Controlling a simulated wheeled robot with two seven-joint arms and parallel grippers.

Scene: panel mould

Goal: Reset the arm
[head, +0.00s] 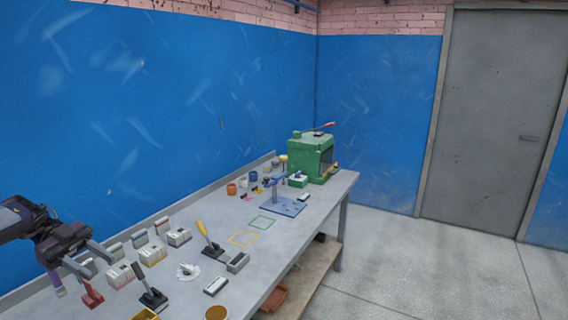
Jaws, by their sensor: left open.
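My left gripper (88,262) comes in from the left edge and hangs over the near left end of the grey workbench (215,285). Its jaws are open, with a gap between the two fingers, and nothing shows between them. Small pale boxes and a red-handled tool (91,295) lie around and below it in the picture. Whether the fingers touch any of them I cannot tell. My right gripper is not in view.
A black-handled tool (151,298), a yellow-handled tool (208,240) and several pale boxes (179,236) crowd the near bench. Yellow (243,238) and green (261,223) outlines mark clear bench. A blue stand (284,206) and green machine (312,158) are farther. Floor at right is free.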

